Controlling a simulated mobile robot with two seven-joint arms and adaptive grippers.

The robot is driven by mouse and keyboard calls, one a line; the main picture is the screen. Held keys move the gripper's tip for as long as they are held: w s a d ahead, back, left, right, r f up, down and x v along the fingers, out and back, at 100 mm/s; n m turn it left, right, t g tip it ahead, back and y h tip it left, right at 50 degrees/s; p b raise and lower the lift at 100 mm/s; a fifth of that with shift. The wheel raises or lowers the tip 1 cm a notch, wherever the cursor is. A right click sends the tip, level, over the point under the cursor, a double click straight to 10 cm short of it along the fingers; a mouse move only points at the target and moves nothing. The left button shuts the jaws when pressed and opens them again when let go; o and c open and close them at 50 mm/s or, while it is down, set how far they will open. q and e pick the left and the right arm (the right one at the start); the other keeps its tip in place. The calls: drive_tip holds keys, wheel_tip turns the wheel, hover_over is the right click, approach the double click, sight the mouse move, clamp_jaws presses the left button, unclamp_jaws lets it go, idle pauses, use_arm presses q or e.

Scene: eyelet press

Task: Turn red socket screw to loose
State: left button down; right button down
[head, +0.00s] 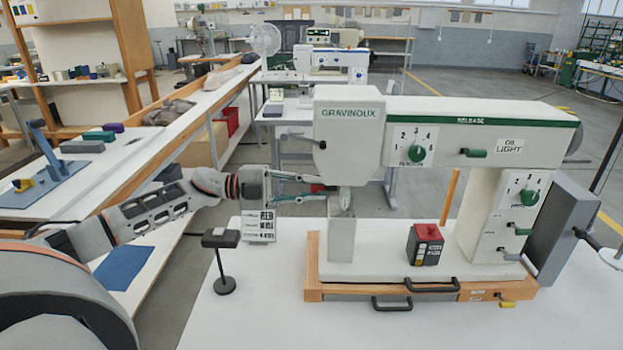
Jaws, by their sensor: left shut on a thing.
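The eyelet press is a large white machine (480,108) with a green stripe, standing on a wooden-edged base on the white table. My left arm reaches in from the left, and my left gripper (322,189) is at the left side of the press, below its head and next to the needle-bar area. Its thin fingers point right and are closed on a small red part, which looks like the red socket screw (317,188). The fingers hide most of it, so its turn position cannot be read. My right gripper is not in view.
A red-and-black box (425,244) sits on the press base. A small black stand (221,262) stands on the table left of the press, near a printed card (258,226). Dials and green levers are on the press front. The front of the table is clear.

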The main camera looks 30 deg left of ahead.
use_arm(q)
drive_tip(key=n+p, duration=0.3)
drive_tip(key=shift+r+n, duration=0.25)
drive_tip(key=shift+n, duration=0.05)
drive_tip(key=shift+n+p, duration=0.4)
drive_tip(key=shift+p, duration=0.2)
drive_tip(key=shift+f+n, duration=0.1)
drive_tip(key=shift+n, duration=0.2)
drive_tip(key=shift+n+p, duration=0.7)
drive_tip(key=shift+p, duration=0.05)
drive_tip(key=shift+f+n, duration=0.1)
drive_tip(key=shift+n, duration=0.3)
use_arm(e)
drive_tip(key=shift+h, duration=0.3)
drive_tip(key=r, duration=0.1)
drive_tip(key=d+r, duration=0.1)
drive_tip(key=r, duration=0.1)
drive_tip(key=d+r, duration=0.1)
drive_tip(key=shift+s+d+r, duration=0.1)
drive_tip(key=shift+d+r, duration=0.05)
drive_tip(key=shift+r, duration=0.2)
use_arm(q)
drive_tip(key=c, duration=1.9)
unclamp_jaws()
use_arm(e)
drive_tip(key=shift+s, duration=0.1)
